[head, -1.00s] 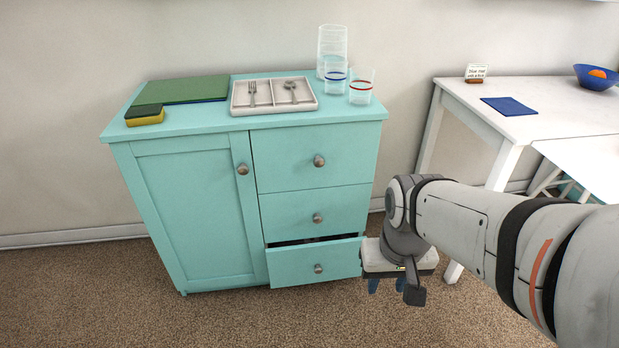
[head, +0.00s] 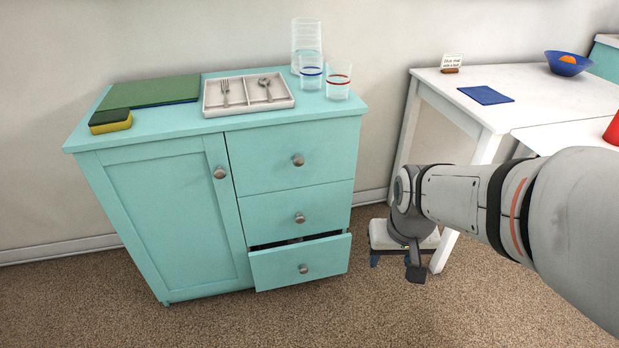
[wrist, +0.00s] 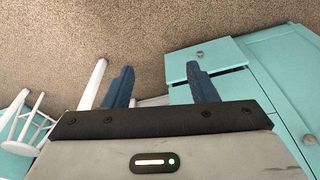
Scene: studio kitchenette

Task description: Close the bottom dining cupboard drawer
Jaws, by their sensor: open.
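The bottom drawer (head: 302,263) of the teal dining cupboard (head: 183,215) stands partly open, with a dark gap along its top edge. It has a round grey knob (head: 303,269). In the wrist view the drawer front (wrist: 211,54) shows beyond the right finger. My gripper (wrist: 160,88) is open, its two blue fingers apart with nothing between them. In the head view my gripper (head: 391,262) is low, to the right of the drawer and apart from it, its fingers mostly hidden behind my wrist.
A white table (head: 520,100) stands on the right, its leg (head: 443,251) close behind my gripper. The cupboard top holds a cutlery tray (head: 287,104), glasses (head: 339,80), a green board (head: 150,92) and a sponge (head: 110,122). Carpet (head: 330,320) in front is clear.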

